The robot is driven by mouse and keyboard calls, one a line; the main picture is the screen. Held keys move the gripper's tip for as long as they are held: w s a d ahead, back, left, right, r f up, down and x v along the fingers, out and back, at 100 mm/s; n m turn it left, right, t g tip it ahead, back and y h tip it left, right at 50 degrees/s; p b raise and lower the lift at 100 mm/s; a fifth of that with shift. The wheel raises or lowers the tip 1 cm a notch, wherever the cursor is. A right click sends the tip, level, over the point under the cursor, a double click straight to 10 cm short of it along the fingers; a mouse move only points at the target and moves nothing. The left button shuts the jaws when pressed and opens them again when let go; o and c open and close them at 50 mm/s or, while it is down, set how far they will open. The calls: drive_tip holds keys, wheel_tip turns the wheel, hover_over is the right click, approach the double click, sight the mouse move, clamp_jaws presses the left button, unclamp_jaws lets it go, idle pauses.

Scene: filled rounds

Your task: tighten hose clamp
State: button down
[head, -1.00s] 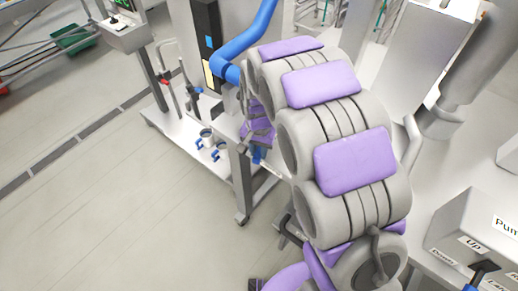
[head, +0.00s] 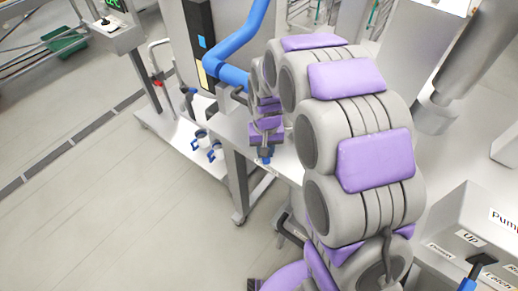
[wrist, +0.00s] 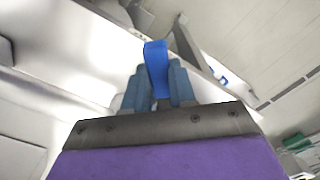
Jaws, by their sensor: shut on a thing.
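My gripper (wrist: 155,88) is shut on a blue strip-like piece, which I take to be the hose clamp's handle (wrist: 156,60), upright between the two blue-grey fingers in the wrist view. In the head view my gripper (head: 266,155) points down by the edge of the steel table, and a bit of blue shows at its tip. The clamp's band is not clear in either view. A thick blue hose (head: 240,52) bends down to a fitting behind my arm, which hides its lower end.
The white steel table (head: 225,130) runs behind my arm. Blue-handled valves (head: 215,152) sit on a low shelf to its left. A labelled control box (head: 475,235) stands at lower right. The floor (head: 90,220) at left is clear.

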drive_tip(key=shift+w+d+n, duration=0.1)
drive_tip(key=shift+d+n, duration=0.8)
drive_tip(key=shift+n, duration=0.3)
drive_tip(key=shift+w+d+n, duration=0.35)
drive_tip(key=shift+d+n, duration=0.4)
drive_tip(key=shift+n, duration=0.45)
drive_tip(key=c, duration=0.9)
unclamp_jaws()
drive_tip(key=shift+r, duration=0.1)
wheel_tip(320, 180, up, 17)
drive_tip(key=shift+w+r, duration=0.1)
drive_tip(key=shift+w, duration=0.05)
